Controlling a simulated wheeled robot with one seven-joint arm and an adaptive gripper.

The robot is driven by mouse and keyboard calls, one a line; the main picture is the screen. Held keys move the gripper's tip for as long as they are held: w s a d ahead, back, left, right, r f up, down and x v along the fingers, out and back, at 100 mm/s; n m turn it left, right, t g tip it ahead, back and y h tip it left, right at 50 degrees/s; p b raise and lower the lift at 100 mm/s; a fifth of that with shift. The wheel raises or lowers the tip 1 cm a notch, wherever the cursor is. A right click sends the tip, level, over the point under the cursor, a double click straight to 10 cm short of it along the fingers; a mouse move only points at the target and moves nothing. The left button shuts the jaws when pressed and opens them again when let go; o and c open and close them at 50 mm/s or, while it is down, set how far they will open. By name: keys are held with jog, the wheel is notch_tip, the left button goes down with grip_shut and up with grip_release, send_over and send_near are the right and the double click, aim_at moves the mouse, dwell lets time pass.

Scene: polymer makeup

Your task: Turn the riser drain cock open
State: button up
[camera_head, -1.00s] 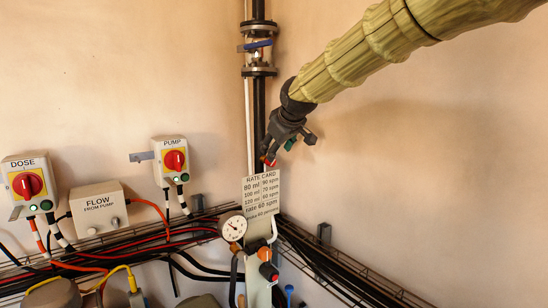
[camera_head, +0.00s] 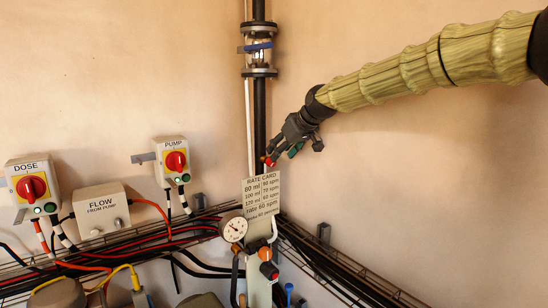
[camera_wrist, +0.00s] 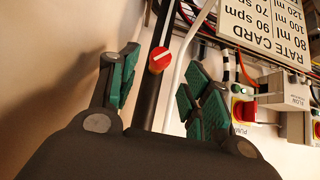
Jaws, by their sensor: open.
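The riser is a black vertical pipe (camera_head: 259,120) in the corner. A small round red knob with a white bar, which looks like the drain cock, shows in the wrist view (camera_wrist: 161,60) against the black pipe. In the head view it is a small red spot (camera_head: 268,161) just above the rate card. My gripper (camera_head: 283,154) is open, right beside the knob. In the wrist view, the green-padded fingers of my gripper (camera_wrist: 163,70) stand on either side of the knob's line, with the knob apparently just beyond the tips. I see no contact.
The rate card (camera_head: 262,193) hangs right below the knob. A pressure gauge (camera_head: 234,229) and an orange knob (camera_head: 265,254) sit lower. A blue-handled valve (camera_head: 257,46) is higher on the riser. The pump switch (camera_head: 176,161) is left.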

aim_at(270, 162)
jog(key=shift+p+x, duration=1)
jog(key=shift+x, duration=2)
jog(key=shift+c, duration=0.4)
jog(key=c, duration=0.9)
